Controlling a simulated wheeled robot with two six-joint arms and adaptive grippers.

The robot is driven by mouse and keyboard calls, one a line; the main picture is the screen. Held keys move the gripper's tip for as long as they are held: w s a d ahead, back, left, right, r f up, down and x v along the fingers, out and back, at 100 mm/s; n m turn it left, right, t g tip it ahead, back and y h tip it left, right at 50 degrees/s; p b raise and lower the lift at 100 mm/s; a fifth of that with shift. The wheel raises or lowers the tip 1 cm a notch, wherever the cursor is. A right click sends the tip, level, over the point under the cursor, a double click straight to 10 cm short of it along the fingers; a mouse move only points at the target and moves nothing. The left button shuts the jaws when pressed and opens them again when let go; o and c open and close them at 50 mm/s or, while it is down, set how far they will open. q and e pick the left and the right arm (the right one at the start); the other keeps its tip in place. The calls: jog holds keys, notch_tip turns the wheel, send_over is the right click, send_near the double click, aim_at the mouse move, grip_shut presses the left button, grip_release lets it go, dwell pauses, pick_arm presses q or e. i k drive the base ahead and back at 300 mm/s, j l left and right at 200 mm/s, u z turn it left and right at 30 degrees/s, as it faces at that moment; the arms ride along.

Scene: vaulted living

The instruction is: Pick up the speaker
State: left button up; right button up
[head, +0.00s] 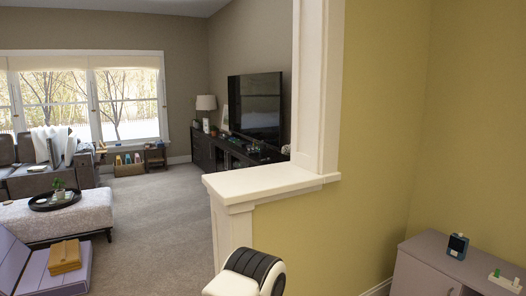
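A small dark blue box with a lighter face (457,246) stands upright on the grey cabinet (415,268) at the lower right. It may be the speaker, but it is too small to be sure. Neither of my grippers shows in the head view, and nothing is seen touching the box.
A yellow half wall with a white ledge (262,180) and post stands between the cabinet and the living room. A small white tray (507,283) lies on the cabinet near the box. Carpet (150,235) is open left of the wall. A TV (255,108) stands farther back.

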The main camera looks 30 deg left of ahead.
aim_at(262, 149)
jog(key=i+j+u, duration=0.25)
jog(key=j+u, duration=0.2)
jog(key=i+j+u, duration=0.3)
jog(key=j+u, duration=0.15)
jog(key=i+j+u, duration=0.6)
jog(key=i+u, duration=0.3)
jog(key=i+j+u, duration=0.2)
jog(key=i, duration=0.5)
jog(key=i+j+u, duration=0.2)
jog(key=i, duration=0.5)
jog(key=i+l+z, duration=0.3)
jog(key=i+z, duration=0.15)
jog(key=i, duration=0.2)
jog(key=i+l+z, duration=0.1)
jog(key=i+z, duration=0.3)
jog(key=i, duration=0.25)
jog(key=i+j+z, duration=0.15)
jog(key=i+z, duration=0.3)
jog(key=i, duration=0.2)
jog(key=i+j+z, duration=0.4)
jog(key=i, duration=0.2)
jog(key=i+l, duration=0.05)
